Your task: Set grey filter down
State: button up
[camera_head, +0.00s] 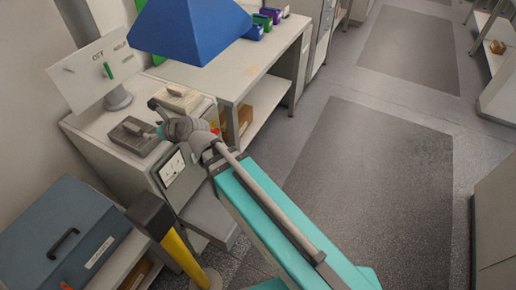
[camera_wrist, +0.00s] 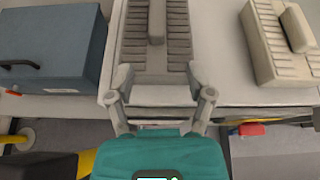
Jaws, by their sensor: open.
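The grey filter (camera_head: 135,134) is a dark ribbed block with a raised bar on top. It lies flat on the light top of the cabinet (camera_head: 90,122). In the wrist view the grey filter (camera_wrist: 132,42) is upper centre, its raised bar running away from me. My gripper (camera_wrist: 160,78) is open, its two fingers spread at the near end of the filter with nothing between the tips. In the head view my gripper (camera_head: 157,118) is just right of the filter. I cannot tell whether a finger touches it.
A cream ribbed block (camera_head: 180,97) with a similar bar lies right of the grey filter; it also shows in the wrist view (camera_wrist: 262,45). A blue-grey case (camera_head: 62,235) stands to the left. A sign (camera_head: 100,68) stands behind, and a blue hood (camera_head: 188,30) hangs above.

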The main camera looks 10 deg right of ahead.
jog(key=s+d+f+n+g+h, duration=0.3)
jog(key=d+n, duration=0.5)
jog(key=d, duration=0.3)
jog(key=s+d+f+n+g+h, duration=0.2)
jog(key=d+n, duration=0.6)
jog(key=d, duration=0.4)
jog(key=s+d+f+n+g+h, duration=0.3)
jog(key=d+f+n+h, duration=0.2)
jog(key=d+n, duration=0.4)
jog(key=shift+s+d+f+g, duration=0.35)
jog(key=shift+d+f, duration=0.15)
jog(key=shift+d, duration=0.75)
